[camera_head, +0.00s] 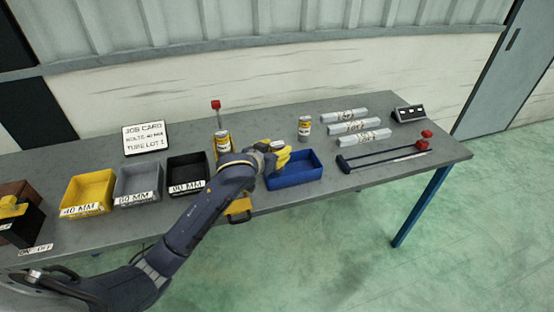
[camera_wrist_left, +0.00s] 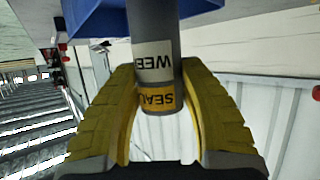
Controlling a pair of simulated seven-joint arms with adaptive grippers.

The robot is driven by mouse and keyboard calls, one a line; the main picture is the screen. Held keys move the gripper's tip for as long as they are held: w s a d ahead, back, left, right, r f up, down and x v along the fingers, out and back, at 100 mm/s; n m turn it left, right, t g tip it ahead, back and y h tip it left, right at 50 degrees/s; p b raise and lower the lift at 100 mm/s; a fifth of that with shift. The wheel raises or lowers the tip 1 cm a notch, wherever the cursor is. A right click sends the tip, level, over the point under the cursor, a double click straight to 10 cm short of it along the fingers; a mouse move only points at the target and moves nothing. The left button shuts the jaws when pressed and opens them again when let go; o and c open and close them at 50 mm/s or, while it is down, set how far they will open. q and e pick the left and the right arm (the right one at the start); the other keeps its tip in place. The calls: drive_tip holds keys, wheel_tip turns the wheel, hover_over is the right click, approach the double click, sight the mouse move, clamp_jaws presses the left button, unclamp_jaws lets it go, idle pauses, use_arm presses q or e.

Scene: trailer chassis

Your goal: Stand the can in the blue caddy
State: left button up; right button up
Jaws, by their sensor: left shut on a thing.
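My left gripper (camera_head: 281,157) has yellow fingers and is at the left back side of the blue caddy (camera_head: 296,181), at about rim height or above. In the left wrist view the gripper (camera_wrist_left: 160,75) is shut on a grey can (camera_wrist_left: 153,25) with a white and yellow label. The can's end (camera_head: 277,144) shows just above the fingers in the head view; the rest is hidden. The caddy also shows in the left wrist view (camera_wrist_left: 95,20), beyond the can. Whether the can touches the caddy I cannot tell. My right gripper is in no view.
Yellow (camera_head: 88,193), grey (camera_head: 138,182) and black (camera_head: 187,172) bins stand left. Pale tubes (camera_head: 353,127) and red-ended clamps (camera_head: 385,158) lie right.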

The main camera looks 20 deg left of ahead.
use_arm(q)
drive_tip(key=shift+f, duration=1.95)
drive_tip(key=o, duration=1.4)
drive_tip(key=shift+f, duration=0.15)
drive_tip(key=shift+c, duration=0.2)
drive_tip(key=shift+r, duration=0.25)
drive_tip(key=v, duration=1.2)
